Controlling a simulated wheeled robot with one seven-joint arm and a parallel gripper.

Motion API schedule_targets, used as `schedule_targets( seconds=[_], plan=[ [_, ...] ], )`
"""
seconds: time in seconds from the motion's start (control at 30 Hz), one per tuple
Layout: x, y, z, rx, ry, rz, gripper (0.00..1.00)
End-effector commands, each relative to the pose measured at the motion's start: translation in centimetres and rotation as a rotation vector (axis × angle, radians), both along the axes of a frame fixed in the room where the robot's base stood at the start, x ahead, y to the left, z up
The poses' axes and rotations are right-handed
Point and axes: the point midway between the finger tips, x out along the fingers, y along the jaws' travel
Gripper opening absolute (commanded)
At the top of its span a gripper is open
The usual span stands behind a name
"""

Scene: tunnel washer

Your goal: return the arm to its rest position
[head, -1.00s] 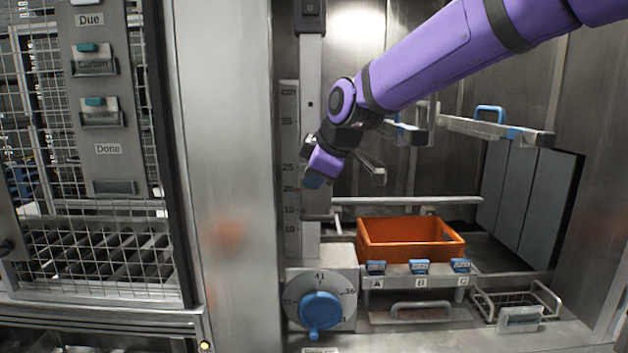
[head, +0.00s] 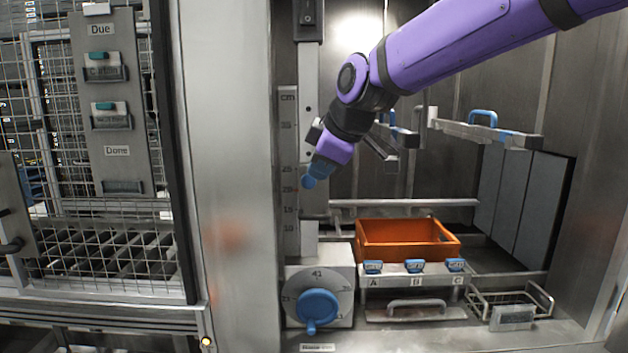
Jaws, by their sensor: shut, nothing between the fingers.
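My purple arm (head: 450,50) reaches in from the upper right of the head view. My gripper (head: 308,182), with blue fingertips, hangs at its lower left end, pointing down and to the left. It is shut and empty. It is in front of the upright centimetre scale (head: 290,150), above the blue dial knob (head: 319,308). It appears clear of the orange crate (head: 408,240), which sits lower right of it.
Labelled blue clips A, B and C (head: 414,266) line a ledge before the crate. A wire basket (head: 512,300) is at lower right. Metal rails (head: 487,133) with blue handles jut out behind the arm. A mesh cage with a Due/Done card board (head: 115,100) stands left.

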Motion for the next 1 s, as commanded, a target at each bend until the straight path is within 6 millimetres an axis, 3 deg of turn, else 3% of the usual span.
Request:
schedule_targets(
  seconds=[0.23, 0.43, 0.53, 0.67, 1.0],
  plan=[
    [-1.9, -1.4, 3.1, 0.000, -0.002, -0.001, 0.00],
    [-2.6, -2.1, 4.0, 0.001, 0.003, -0.009, 0.00],
    [-3.6, -3.7, 4.1, 0.007, 0.018, -0.065, 0.00],
    [-6.4, -8.0, 3.6, 0.031, 0.065, -0.231, 0.00],
    [-17.4, -20.4, -0.6, 0.178, 0.209, -0.819, 0.00]
  ],
)
